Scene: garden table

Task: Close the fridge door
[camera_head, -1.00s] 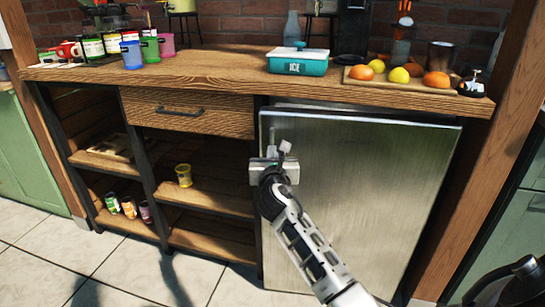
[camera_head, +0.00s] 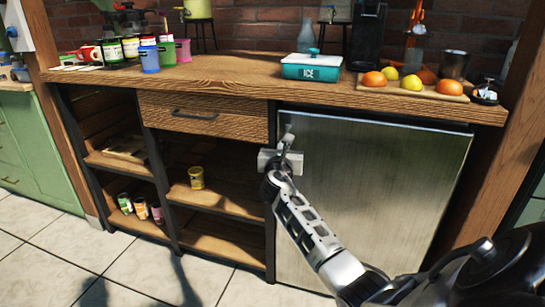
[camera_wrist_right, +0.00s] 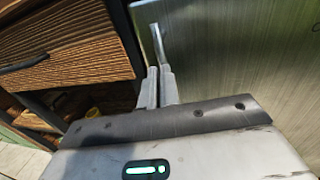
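The fridge door (camera_head: 375,190) is a brushed-metal panel under the right part of the counter. It looks flush or almost flush with the cabinet front; a thin dark gap shows along its top. My right gripper (camera_head: 287,143) is at the door's upper left edge, by the small handle. In the right wrist view the thin upright handle (camera_wrist_right: 158,45) stands just beyond my right fingertips (camera_wrist_right: 158,72). The fingers are close together with nothing clearly between them. Whether they touch the handle or door I cannot tell. My left gripper is out of view.
The wooden counter (camera_head: 220,75) carries cups, jars, an ice box (camera_head: 311,66) and a board of fruit (camera_head: 425,91). Open shelves (camera_head: 215,200) with a yellow can (camera_head: 196,178) are left of the fridge. The tiled floor (camera_head: 130,270) in front is clear.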

